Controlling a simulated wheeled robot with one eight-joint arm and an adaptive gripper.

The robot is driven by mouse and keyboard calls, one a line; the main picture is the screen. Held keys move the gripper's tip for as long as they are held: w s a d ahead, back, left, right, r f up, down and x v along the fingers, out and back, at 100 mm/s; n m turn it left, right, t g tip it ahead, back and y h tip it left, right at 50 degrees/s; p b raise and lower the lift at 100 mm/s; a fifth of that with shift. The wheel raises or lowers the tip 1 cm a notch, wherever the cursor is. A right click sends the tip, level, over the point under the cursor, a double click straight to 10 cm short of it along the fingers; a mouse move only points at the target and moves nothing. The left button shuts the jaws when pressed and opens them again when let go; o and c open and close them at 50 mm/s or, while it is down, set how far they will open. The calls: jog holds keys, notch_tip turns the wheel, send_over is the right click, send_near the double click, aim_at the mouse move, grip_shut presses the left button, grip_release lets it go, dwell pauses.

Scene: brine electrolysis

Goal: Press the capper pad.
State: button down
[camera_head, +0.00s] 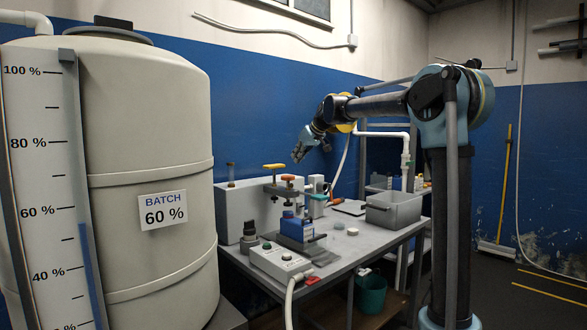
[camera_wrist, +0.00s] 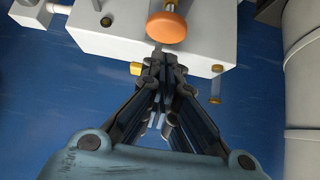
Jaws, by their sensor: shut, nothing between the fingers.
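My gripper (camera_head: 298,156) is raised above the back of the bench in the head view, apart from everything below it. In the wrist view its fingers (camera_wrist: 158,56) are shut together and empty. An orange-red round knob (camera_head: 287,178) tops a metal fixture over a blue container (camera_head: 297,226); it may be the capper pad, but I cannot tell for sure. A yellow-orange handle (camera_head: 274,166) stands just behind it. An orange round knob (camera_wrist: 166,27) shows just beyond my fingertips in the wrist view; I cannot tell which of the two it is.
A control box (camera_head: 282,262) with buttons sits at the bench's front left. A grey bin (camera_head: 393,209) stands at the right of the bench (camera_head: 345,249). A large tank (camera_head: 145,190) fills the left. Free air surrounds my gripper above the bench.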

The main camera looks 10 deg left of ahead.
jog(key=shift+v, duration=1.35)
jog(key=s+d+f+m+g+h, duration=0.1)
jog(key=s+d+f+m+h, duration=0.1)
jog(key=s+d+f, duration=0.7)
jog(key=s+d+f+m+h, duration=0.15)
jog(key=s+d+f, duration=0.45)
jog(key=s+d, duration=0.65)
jog(key=s+d+f+m+g+h, duration=0.1)
jog(key=s+d+f+m, duration=0.2)
jog(key=s+d+f, duration=0.5)
jog(key=s+d+f+m+g+h, duration=0.1)
jog(key=s+d+f+m+h, duration=0.1)
jog(key=s+d+f, duration=0.7)
jog(key=s+f+m, duration=0.1)
jog(key=s+f, duration=0.6)
jog(key=f, duration=0.1)
jog(key=shift+s+d+f+m, duration=0.15)
jog(key=shift+s+m, duration=0.1)
jog(key=shift+m, duration=0.1)
jog(key=shift+h, duration=0.25)
